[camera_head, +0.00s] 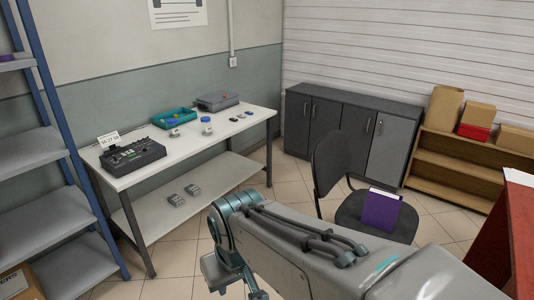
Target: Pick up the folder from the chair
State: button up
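A purple folder (381,211) with a white top edge stands upright or slightly tilted on the seat of a dark chair (350,207). The chair's backrest is at its left. My arm reaches in from the bottom right and ends left of the chair. My gripper (240,291) is at the bottom, partly cut off by the picture edge. Its fingers cannot be made out clearly. It is apart from the folder, to its left and nearer to me.
A white table (196,146) with devices and a teal tray (174,118) stands at the left. Blue-framed shelves (44,207) are at the far left. Grey cabinets (350,133) and a wooden shelf (454,169) stand behind the chair. A red desk (511,235) is at the right.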

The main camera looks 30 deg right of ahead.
aim_at(382, 208)
jog(key=z, duration=0.45)
jog(key=i, duration=1.5)
jog(key=z, duration=1.65)
jog(key=i, duration=1.05)
jog(key=z, duration=0.55)
